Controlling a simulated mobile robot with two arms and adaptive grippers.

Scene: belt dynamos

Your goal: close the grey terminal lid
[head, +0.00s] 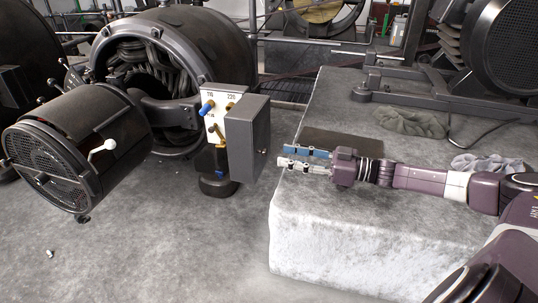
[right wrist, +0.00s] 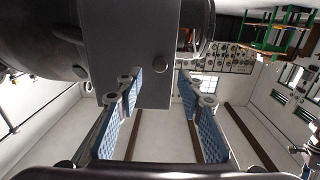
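The grey terminal lid (head: 248,137) hangs open at the right side of the white terminal plate (head: 216,117), which shows blue and brass posts marked 110 and 220. The lid stands out edge-on, so the plate is uncovered. My right gripper (head: 281,154) is to the right of the lid, its two fingers pointing left at it, apart from it in the head view. In the right wrist view the blue-padded fingers (right wrist: 155,88) are spread with nothing gripped, and the grey lid (right wrist: 130,50) fills the upper middle beyond them. My left gripper is not in view.
A large dynamo (head: 190,40) stands behind the plate, with a dark cylinder (head: 75,145) at left. A pale stone block (head: 350,235) lies under my right arm, bearing a dark flat slab (head: 350,139) and a grey cloth (head: 412,123). The floor below the lid is clear.

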